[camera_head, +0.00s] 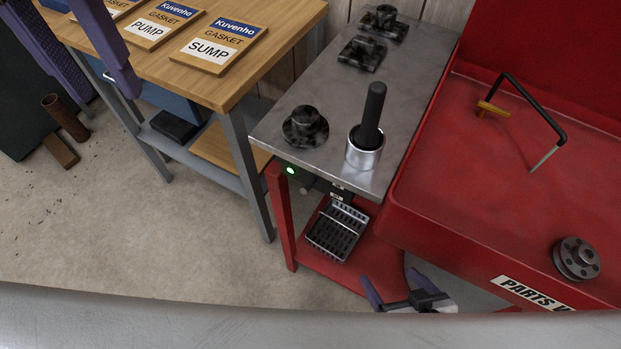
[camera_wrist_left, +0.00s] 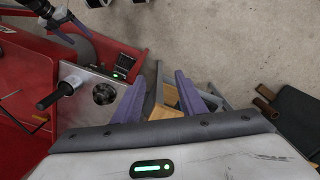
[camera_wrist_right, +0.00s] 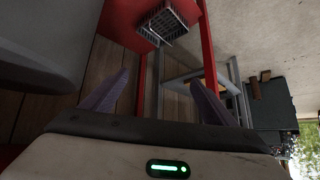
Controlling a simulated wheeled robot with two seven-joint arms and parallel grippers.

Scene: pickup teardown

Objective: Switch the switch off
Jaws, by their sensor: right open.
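A small dark box with a lit green light, which looks like the switch (camera_head: 290,170), is fixed under the front edge of the steel bench (camera_head: 276,132). Its green light also shows in the left wrist view (camera_wrist_left: 116,75). Its lever position is too small to tell. My left gripper (camera_head: 97,92) is open and empty at the upper left, above the wooden table and apart from the switch. It is also open in the left wrist view (camera_wrist_left: 157,85). My right gripper (camera_head: 408,288) is open and empty, low and right of the switch. I cannot make out the switch in the right wrist view (camera_wrist_right: 158,78).
A metal basket (camera_head: 338,229) sits on the red lower shelf below the bench. A steel cup (camera_head: 364,154) with a black handle and dark parts stand on the bench. The red parts washer (camera_head: 440,190) is at right, the wooden table (camera_head: 245,88) at left. Floor in front is mostly clear.

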